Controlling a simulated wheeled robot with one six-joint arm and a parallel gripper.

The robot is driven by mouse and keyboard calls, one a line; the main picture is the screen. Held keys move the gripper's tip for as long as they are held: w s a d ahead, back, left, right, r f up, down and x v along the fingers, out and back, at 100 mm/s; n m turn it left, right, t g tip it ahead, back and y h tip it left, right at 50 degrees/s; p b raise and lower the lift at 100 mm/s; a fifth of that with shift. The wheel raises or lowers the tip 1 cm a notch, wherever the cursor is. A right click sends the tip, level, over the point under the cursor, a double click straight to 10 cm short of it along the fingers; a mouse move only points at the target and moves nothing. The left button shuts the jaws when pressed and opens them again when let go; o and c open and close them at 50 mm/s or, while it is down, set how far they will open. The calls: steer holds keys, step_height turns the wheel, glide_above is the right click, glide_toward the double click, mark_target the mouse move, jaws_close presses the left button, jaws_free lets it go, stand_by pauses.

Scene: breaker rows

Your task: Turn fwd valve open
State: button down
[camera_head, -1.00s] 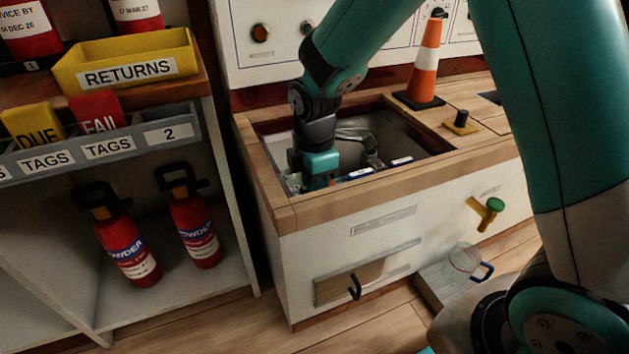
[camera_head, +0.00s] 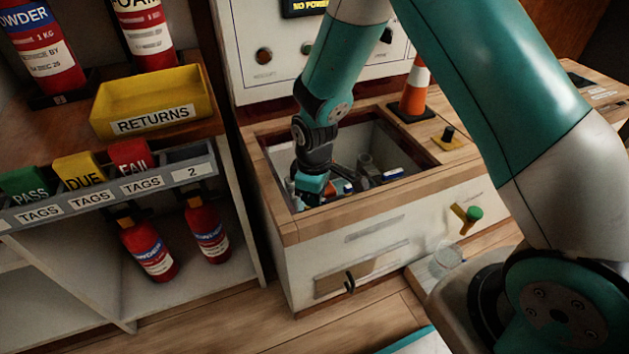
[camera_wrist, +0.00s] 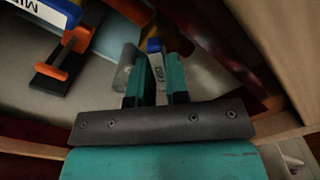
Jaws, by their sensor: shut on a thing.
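My gripper (camera_head: 309,186) reaches down into the open well of the wooden-topped cabinet, near its front left. In the wrist view, my gripper (camera_wrist: 158,78) is shut on the fwd valve (camera_wrist: 155,47), a narrow piece with a blue end and a white label that seems to read FWD. The label lies between the two teal fingers. A grey cylinder stands just left of the fingers. The valve's lower part is hidden by my gripper, so I cannot tell how far it is turned.
A blue and white piece marked MID (camera_wrist: 45,12) with an orange and black part (camera_wrist: 64,62) lies left of the fingers. Wooden well walls (camera_wrist: 275,50) are close on the right. An orange cone (camera_head: 415,88) stands behind the well; a yellow RETURNS tray (camera_head: 152,100) is left.

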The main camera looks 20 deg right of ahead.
steer(key=m+p, duration=0.1)
steer(key=m, duration=0.1)
steer(key=m+p, duration=0.1)
steer(key=p, duration=0.1)
steer(key=m+p, duration=0.2)
steer(key=shift+r+m, duration=0.25)
steer(key=shift+m, duration=0.05)
steer(key=shift+f+m+p, duration=0.15)
steer(key=shift+m+p, duration=1.45)
steer(key=shift+m, duration=0.5)
steer(key=shift+w, duration=0.1)
steer(key=c, duration=1.1)
jaws_free()
step_height(320, 180, up, 17)
steer(key=p, duration=0.6)
